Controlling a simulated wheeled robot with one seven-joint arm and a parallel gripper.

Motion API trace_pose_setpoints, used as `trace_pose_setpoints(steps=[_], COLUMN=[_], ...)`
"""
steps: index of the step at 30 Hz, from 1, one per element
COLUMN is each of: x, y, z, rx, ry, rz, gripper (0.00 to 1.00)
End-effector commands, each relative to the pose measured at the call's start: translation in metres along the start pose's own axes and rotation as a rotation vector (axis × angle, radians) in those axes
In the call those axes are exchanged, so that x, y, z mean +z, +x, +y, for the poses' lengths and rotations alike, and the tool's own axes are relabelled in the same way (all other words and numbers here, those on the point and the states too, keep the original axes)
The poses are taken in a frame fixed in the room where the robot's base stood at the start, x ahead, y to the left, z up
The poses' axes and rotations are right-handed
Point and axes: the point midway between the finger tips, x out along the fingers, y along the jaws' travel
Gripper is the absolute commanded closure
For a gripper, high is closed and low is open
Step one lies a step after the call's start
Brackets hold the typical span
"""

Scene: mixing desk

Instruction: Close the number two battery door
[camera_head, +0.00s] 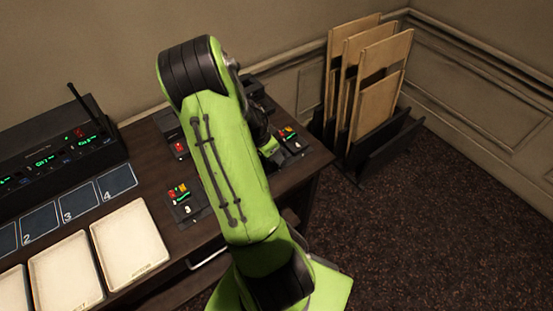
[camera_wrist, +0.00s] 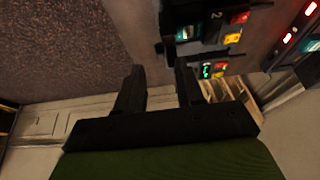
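In the wrist view, a dark unit marked 2 (camera_wrist: 210,24) shows at the top, with a red block, a yellow block and a teal-lit part. The view is too small and dark to tell how its battery door stands. My gripper (camera_wrist: 158,68) is open, with nothing between its fingers. The right fingertip appears close below the unit, but I cannot tell whether it touches. In the head view, my green arm hides most of the gripper over the right part of the desk. I cannot pick out the number two unit there.
A unit marked 3 (camera_head: 185,202) sits on the desk (camera_head: 160,190), and another unit (camera_head: 290,141) sits near its right end. A black receiver with an antenna (camera_head: 55,145) and pale trays (camera_head: 130,243) are at left. Wooden boards (camera_head: 378,75) stand in a rack beyond the desk.

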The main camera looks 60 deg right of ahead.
Motion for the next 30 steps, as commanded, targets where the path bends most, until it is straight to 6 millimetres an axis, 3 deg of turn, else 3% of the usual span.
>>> trace_pose_setpoints(steps=[3,6,15,16,23,30], x=[0.0,0.001,0.0,0.0,0.0,0.0], y=[0.026,0.038,0.042,0.042,0.042,0.042], z=[0.0,0.0,-0.001,-0.001,-0.001,-0.001], rx=[0.003,0.001,-0.003,-0.002,-0.002,-0.001], ry=[0.0,-0.001,-0.001,-0.001,-0.001,-0.002], rz=[0.0,-0.001,-0.001,-0.001,0.0,0.0], gripper=[0.63,0.63,0.63,0.64,1.0,1.0])
